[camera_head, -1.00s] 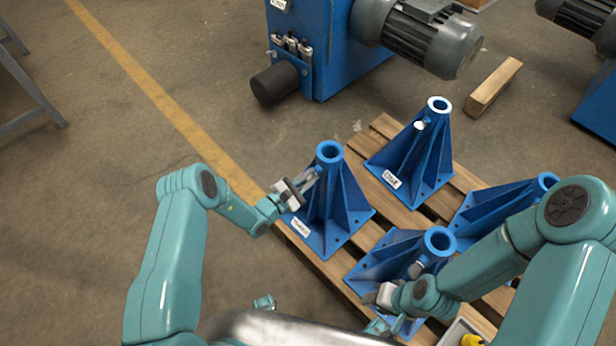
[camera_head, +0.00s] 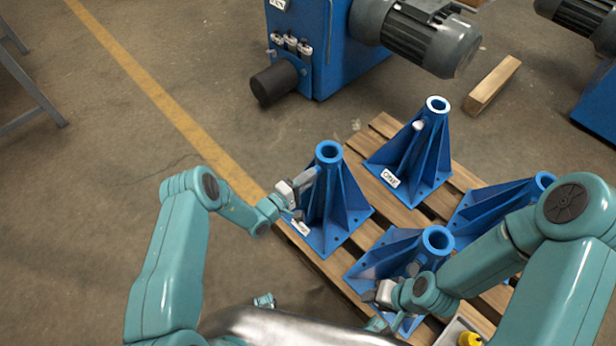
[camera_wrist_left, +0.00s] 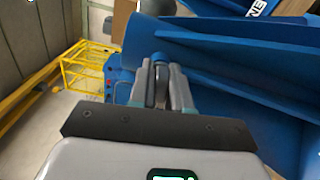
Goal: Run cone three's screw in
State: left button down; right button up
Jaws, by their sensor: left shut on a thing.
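A blue ribbed cone stand (camera_head: 345,205) with a round top stands at the pallet's left corner; its white label is too small to read. My left gripper (camera_head: 308,178) is at the left side of this stand, just below its top. In the left wrist view, its two grey fingers are shut on a small grey screw (camera_wrist_left: 159,86) against the blue stand. How deep the screw sits is hidden. My right gripper (camera_head: 376,296) is low beside the front blue cone stand (camera_head: 438,243); its fingers are too small to judge.
Another cone stand (camera_head: 413,160) with a pale screw stands at the back, and one (camera_head: 500,208) at the right, partly behind my right arm. They share a wooden pallet (camera_head: 383,125). A blue machine with a grey motor (camera_head: 420,40) is behind.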

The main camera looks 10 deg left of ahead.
pick_arm(q)
jog(key=shift+s+m, duration=0.1)
jog(key=shift+m, duration=0.4)
jog(key=shift+f, duration=0.1)
jog(key=c, duration=1.2)
grip_release()
jog(key=shift+o, duration=0.2)
jog(key=p+v, duration=0.2)
jog(key=v, duration=1.4)
jog(key=shift+s, duration=0.15)
